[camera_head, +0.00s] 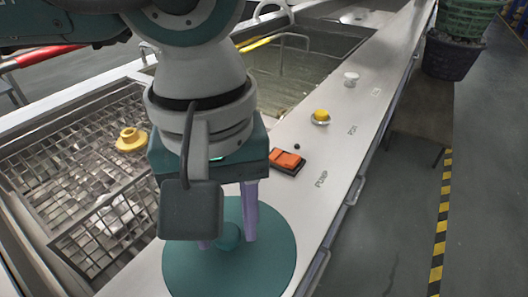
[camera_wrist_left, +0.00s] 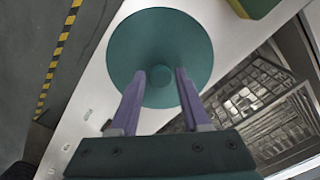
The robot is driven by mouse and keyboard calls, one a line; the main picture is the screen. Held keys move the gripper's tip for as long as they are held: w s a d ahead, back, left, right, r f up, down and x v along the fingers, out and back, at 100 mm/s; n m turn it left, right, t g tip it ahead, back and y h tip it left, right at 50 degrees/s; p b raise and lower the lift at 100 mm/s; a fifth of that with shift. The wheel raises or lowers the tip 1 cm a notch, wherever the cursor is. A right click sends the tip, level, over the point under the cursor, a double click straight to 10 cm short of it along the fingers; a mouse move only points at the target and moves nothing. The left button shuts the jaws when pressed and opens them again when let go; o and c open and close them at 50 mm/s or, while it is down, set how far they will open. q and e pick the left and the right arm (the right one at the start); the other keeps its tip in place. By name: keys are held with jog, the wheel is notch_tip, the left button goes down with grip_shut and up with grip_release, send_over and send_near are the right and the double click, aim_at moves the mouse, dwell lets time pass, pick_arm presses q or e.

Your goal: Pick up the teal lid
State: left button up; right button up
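The teal lid (camera_head: 268,262) is a round flat disc with a small round knob (camera_head: 229,237) in its middle. It lies on the pale metal counter at the front of the tank. In the left wrist view the lid (camera_wrist_left: 160,35) fills the upper middle, with its knob (camera_wrist_left: 159,90) between the fingertips. My left gripper (camera_head: 228,228) has purple fingers pointing down over the lid, one on each side of the knob. It also shows in the left wrist view (camera_wrist_left: 160,78), with its fingers spread apart. Part of the lid is hidden behind the gripper. My right gripper is not in view.
A wire basket (camera_head: 62,155) with a yellow knob-like piece (camera_head: 131,139) sits in the tank at left. An orange switch (camera_head: 287,162), a yellow button (camera_head: 320,117) and a white knob (camera_head: 351,78) stand along the counter. Stacked baskets (camera_head: 455,50) stand far right.

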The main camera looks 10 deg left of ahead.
pick_arm(q)
grip_shut()
jog(key=shift+r, duration=0.1)
dwell(0.3)
